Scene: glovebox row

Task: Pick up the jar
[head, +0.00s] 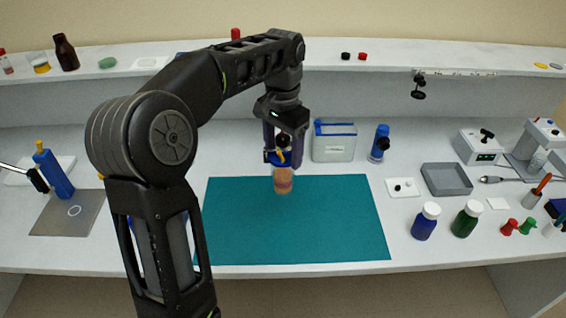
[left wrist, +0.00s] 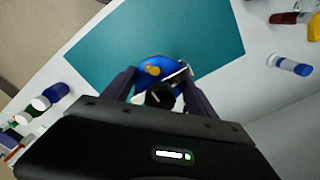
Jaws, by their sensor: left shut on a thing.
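The jar (head: 283,183) has a clear, amber-orange body and shows in the head view at the back edge of the teal mat. Its blue top (left wrist: 178,68), with a small orange part on it, shows between the fingers in the left wrist view. My left gripper (head: 283,152) points down over the jar and is shut on its upper part. The fingers (left wrist: 160,85) and wrist hide part of the jar. I cannot tell whether its base touches the mat. My right gripper is not in view.
The teal mat (head: 330,230) is otherwise clear. A clear box with a blue rim (head: 334,146) and a blue bottle (head: 379,143) stand behind it. A blue jar (head: 425,222), a green jar (head: 466,219) and a grey tray (head: 446,180) are at the right. A raised shelf (head: 450,57) runs along the back.

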